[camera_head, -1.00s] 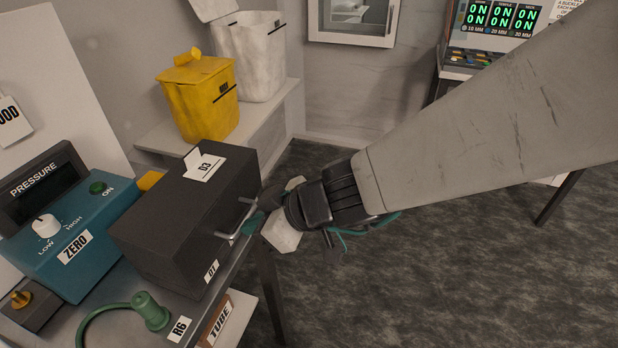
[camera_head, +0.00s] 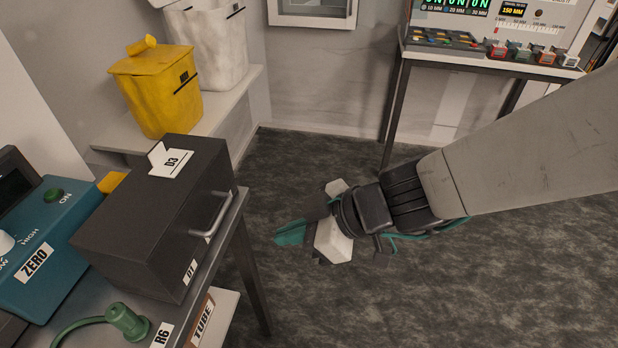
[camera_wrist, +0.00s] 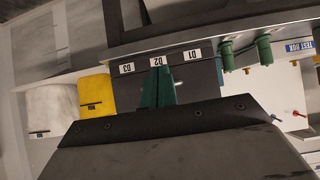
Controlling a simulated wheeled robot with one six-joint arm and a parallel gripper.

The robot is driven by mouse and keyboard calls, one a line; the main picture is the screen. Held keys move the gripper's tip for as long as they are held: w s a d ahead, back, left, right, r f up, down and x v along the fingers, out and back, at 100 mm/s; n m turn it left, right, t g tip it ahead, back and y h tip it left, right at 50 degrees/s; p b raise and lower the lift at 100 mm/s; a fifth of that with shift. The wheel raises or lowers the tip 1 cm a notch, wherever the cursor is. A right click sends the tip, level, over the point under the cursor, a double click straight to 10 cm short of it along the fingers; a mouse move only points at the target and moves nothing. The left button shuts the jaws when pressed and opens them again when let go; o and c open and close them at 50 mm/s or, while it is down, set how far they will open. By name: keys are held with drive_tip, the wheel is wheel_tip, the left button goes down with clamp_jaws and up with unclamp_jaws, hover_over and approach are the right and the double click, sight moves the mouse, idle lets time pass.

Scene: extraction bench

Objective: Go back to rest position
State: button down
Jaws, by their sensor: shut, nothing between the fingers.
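My gripper (camera_head: 291,234) hangs over the dark floor in the head view, to the right of the bench and apart from everything. Its teal fingers are together with nothing between them. The fingers also show in the wrist view (camera_wrist: 157,88), pointing toward the bench edge with the D1, D2 and D3 labels. The dark drawer box (camera_head: 160,220), labelled D3 and D1, stands on the bench left of my gripper. Its silver handle (camera_head: 212,215) is free, and its front looks closed.
A teal pressure unit (camera_head: 45,240) and a green fitting (camera_head: 126,321) are on the bench. A yellow bin (camera_head: 160,95) and a white bin (camera_head: 212,45) stand on a shelf behind. A table with a panel (camera_head: 480,55) is at the back right. The floor between is clear.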

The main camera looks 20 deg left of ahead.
drive_tip(key=s+d+r+m+g+h, duration=0.1)
drive_tip(key=s+d+m+g+h, duration=0.1)
drive_tip(key=s+d+m+g, duration=0.3)
drive_tip(key=w+d+r+m+t+h, duration=0.1)
drive_tip(key=d+m, duration=0.4)
drive_tip(key=d, duration=0.7)
drive_tip(key=w+d+r+m+t+h, duration=0.1)
drive_tip(key=d+r+m+t+h, duration=0.3)
drive_tip(key=d, duration=0.8)
drive_tip(key=w+d+r+m+t+h, duration=0.1)
drive_tip(key=d+r+m+t+h, duration=0.2)
drive_tip(key=d, duration=1)
wheel_tip(320, 180, up, 2)
drive_tip(key=m, duration=0.3)
drive_tip(key=shift+w, duration=0.35)
